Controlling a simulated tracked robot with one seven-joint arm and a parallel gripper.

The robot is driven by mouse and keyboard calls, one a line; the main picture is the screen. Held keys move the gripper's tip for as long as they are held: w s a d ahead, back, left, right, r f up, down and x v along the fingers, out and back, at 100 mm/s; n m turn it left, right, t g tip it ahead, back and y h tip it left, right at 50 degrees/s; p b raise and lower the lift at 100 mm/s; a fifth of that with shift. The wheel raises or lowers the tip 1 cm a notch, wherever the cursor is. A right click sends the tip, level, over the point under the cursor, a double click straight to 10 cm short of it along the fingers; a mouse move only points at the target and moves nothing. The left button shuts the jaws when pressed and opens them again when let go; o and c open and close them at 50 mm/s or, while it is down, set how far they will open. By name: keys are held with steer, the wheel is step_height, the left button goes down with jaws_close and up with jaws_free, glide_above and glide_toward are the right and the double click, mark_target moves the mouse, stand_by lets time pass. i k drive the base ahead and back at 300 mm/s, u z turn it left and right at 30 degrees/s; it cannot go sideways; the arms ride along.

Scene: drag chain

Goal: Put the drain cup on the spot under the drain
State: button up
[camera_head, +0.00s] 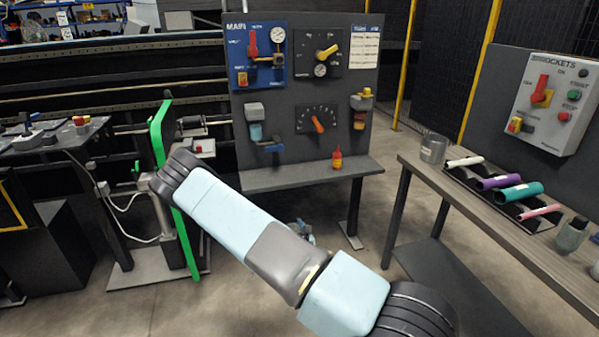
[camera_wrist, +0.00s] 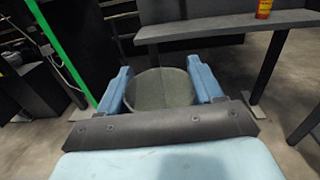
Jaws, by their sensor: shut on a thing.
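My gripper (camera_wrist: 160,72) is shut on a round, grey-green cup (camera_wrist: 158,92), with one blue finger on each side of it. I see the cup's round face in the wrist view; its contents are unclear. In the head view my gripper (camera_head: 303,232) is mostly hidden behind my forearm, low in front of the panel bench. On the panel, a unit with a grey top and blue bowl (camera_head: 256,131) hangs at the left, with a blue lever below it. A unit with an amber bowl (camera_head: 360,120) hangs at the right. I cannot tell which drain or spot is meant.
The bench shelf (camera_head: 262,179) under the panel carries a red bottle (camera_head: 337,159). The right-hand table (camera_head: 480,205) holds a grey canister (camera_head: 433,149) and several coloured tubes. A green post (camera_head: 186,235) stands at the left. Open floor lies before the bench.

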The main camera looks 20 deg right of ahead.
mark_target(279, 171)
steer(key=z, duration=0.25)
steer(key=i, duration=1.6)
steer(key=u, duration=0.1)
